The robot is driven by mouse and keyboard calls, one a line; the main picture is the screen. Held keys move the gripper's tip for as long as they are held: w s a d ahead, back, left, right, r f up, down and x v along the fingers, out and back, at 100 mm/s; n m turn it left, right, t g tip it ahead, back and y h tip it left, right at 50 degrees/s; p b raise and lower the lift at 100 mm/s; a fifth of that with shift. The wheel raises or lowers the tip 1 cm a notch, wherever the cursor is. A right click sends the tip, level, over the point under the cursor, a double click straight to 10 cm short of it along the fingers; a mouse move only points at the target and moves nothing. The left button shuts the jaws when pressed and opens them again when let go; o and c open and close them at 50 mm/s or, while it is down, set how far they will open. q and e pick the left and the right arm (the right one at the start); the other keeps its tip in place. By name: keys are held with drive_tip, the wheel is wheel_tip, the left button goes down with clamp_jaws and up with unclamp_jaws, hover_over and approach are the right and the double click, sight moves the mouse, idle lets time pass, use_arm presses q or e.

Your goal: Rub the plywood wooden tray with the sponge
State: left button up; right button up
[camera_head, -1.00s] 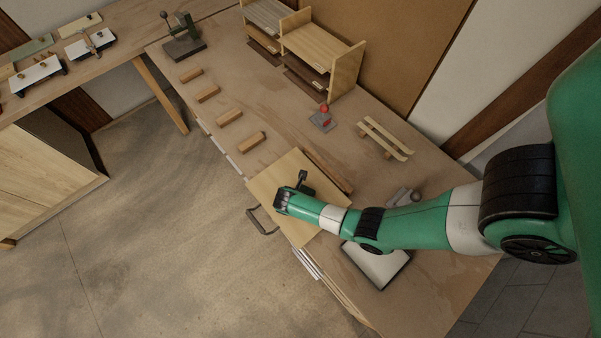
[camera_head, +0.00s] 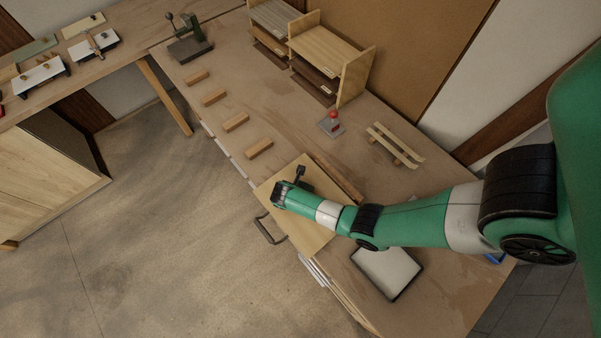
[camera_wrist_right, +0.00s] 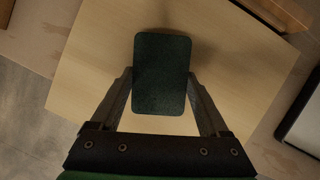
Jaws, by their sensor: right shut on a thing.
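The plywood wooden tray (camera_head: 313,238) is a pale flat board lying at the bench's front edge. It fills most of the right wrist view (camera_wrist_right: 90,75). My right gripper (camera_head: 279,194) is over the tray's left part in the head view. In the right wrist view its fingers (camera_wrist_right: 163,100) are shut on the sides of the dark green sponge (camera_wrist_right: 162,70). The sponge is over the tray, and I cannot tell whether it touches it. In the head view my arm hides the sponge and part of the tray. My left gripper is not in view.
A wooden strip (camera_head: 338,180) lies along the tray's far side. Several wooden blocks (camera_head: 236,122) line the bench to the left. A metal handle (camera_head: 268,232) juts out in front.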

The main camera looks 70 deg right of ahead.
wheel_tip(320, 180, up, 3)
drive_tip(key=p, duration=0.3)
wheel_tip(320, 180, up, 5)
drive_tip(key=p, duration=0.4)
drive_tip(key=shift+p, duration=0.4)
drive_tip(key=shift+f, duration=0.1)
